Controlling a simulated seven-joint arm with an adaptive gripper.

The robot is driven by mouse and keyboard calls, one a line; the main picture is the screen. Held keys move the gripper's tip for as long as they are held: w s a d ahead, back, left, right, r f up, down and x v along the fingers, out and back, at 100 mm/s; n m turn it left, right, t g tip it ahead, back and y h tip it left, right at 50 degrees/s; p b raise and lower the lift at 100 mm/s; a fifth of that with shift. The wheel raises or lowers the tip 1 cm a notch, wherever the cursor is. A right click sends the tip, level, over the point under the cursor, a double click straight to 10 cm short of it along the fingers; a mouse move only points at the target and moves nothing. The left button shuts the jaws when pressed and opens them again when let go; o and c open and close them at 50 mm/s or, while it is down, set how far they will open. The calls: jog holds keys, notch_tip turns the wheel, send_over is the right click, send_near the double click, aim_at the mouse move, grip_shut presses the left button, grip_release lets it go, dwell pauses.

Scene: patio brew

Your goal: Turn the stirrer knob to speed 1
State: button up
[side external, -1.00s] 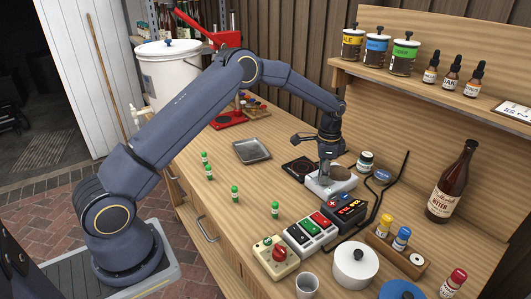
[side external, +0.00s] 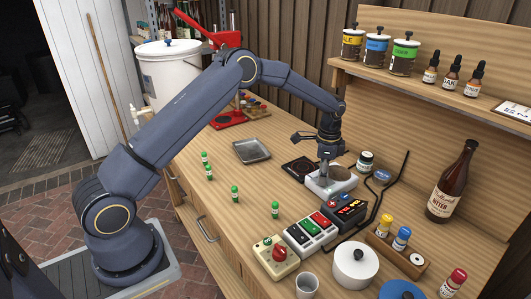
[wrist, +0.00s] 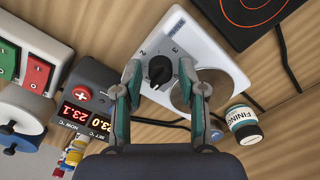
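The stirrer is a white box with a round grey plate; it stands on the bench in the side external view (side external: 344,190) and fills the upper middle of the wrist view (wrist: 208,53). Its black knob (wrist: 160,70) sits on the white top with the printed numbers 2 and 3 near it. I cannot tell its exact setting. My gripper (wrist: 160,72) points down over the stirrer, one finger on each side of the knob, with gaps visible between fingers and knob. It is open. In the side view my gripper (side external: 324,178) hides the knob.
A black hot plate (side external: 300,168) lies behind the stirrer. A labelled jar (wrist: 243,123) stands close beside it. A temperature controller with red digits (wrist: 88,105) and a switch box (side external: 309,233) are nearby. Small green-capped vials (side external: 235,193) stand on otherwise clear bench at left.

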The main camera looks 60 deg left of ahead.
jog(key=shift+o, duration=0.6)
notch_tip(320, 180, up, 12)
